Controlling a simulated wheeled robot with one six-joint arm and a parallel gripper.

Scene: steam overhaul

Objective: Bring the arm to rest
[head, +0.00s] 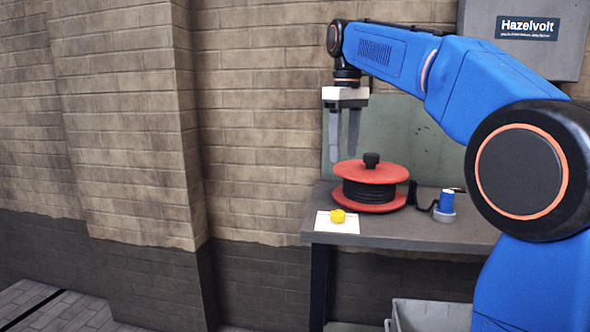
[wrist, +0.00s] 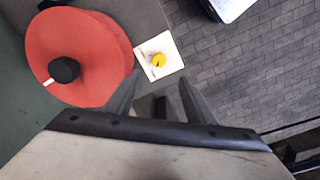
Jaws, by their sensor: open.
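My gripper (head: 345,158) hangs from my blue arm with its fingers pointing down, apart from each other and with nothing between them. In the head view it is above and a little left of a red cable reel (head: 371,171) on the workbench. In the wrist view, my gripper (wrist: 158,92) shows two spread grey fingers. The red reel (wrist: 95,60) with its black knob is to their left there, and the fingers appear clear of it.
The workbench (head: 430,229) holds a white card (head: 325,224) with a yellow piece (head: 338,215), and a blue spool (head: 447,201). A grey bin (head: 428,315) stands below. A grey Hazelvolt box (head: 522,60) is on the wall behind my arm. The floor at left is clear.

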